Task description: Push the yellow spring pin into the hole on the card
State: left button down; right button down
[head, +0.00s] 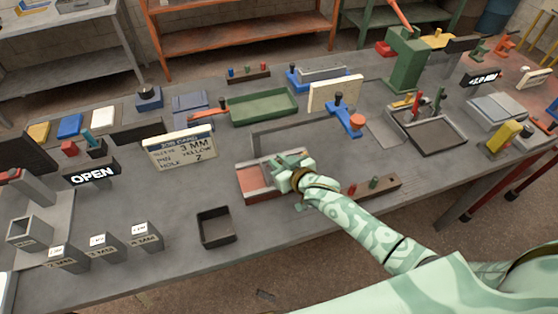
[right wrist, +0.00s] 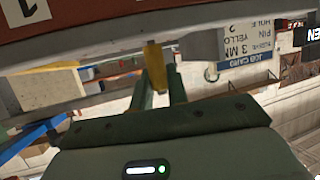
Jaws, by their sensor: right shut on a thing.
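My right gripper (head: 282,166) is over the red and grey framed block (head: 256,194) on the bench. In the right wrist view the gripper (right wrist: 157,85) is shut on the yellow spring pin (right wrist: 154,60). The pin's end is close to the block's grey edge (right wrist: 130,48); I cannot tell if it touches. The job card (head: 183,148) stands behind and left, reading 3 MM, pin yellow, hole 7; it also shows in the right wrist view (right wrist: 245,45). Hole 7 cannot be made out. The pin is hidden in the head view. My left gripper is out of view.
A brown pin rack (head: 378,187) lies to the right of the block, partly behind my arm. A small dark open tray (head: 215,228) stands in front left. A green tray (head: 264,106) and a cream plate in a blue holder (head: 335,93) stand behind.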

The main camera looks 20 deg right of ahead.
jog(key=shift+f, duration=0.3)
jog(key=c, duration=1.3)
grip_release()
jog(key=shift+r, duration=0.1)
jog(key=p+v, duration=0.3)
jog(key=v, duration=1.3)
jog(key=shift+s, duration=0.15)
